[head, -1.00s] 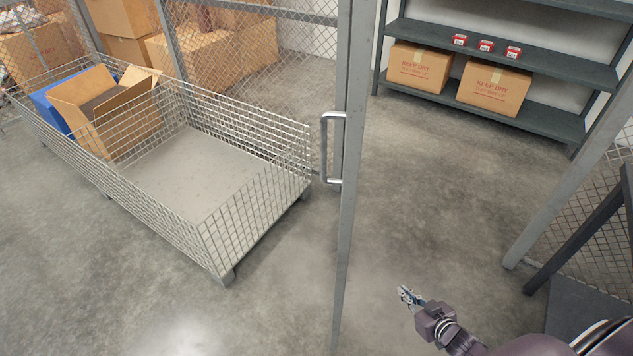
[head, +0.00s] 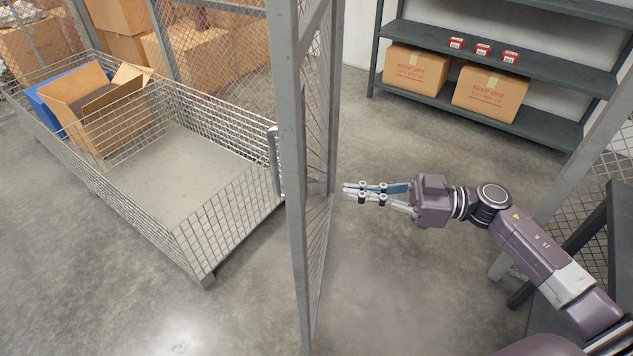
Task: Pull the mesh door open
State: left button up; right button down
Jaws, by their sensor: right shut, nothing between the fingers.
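The mesh door (head: 318,170) stands in the middle of the head view, swung partly open and seen at a steep angle, with its grey frame edge toward me. Its silver pull handle (head: 274,160) is on the left side of the frame edge. My right gripper (head: 347,191) is shut and empty, to the right of the door. Its fingertips point left at the door's inner side, close to the mesh; I cannot tell whether they touch it. My left gripper is not in view.
A wire mesh basket (head: 190,240) holding an open cardboard box (head: 105,105) stands left of the door. A dark shelf (head: 545,125) with cardboard boxes and small red boxes is at the back right. A grey post (head: 580,150) stands at the right. Floor between door and shelf is clear.

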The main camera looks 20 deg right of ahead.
jog(key=p+x, duration=0.2)
jog(key=x, duration=0.6)
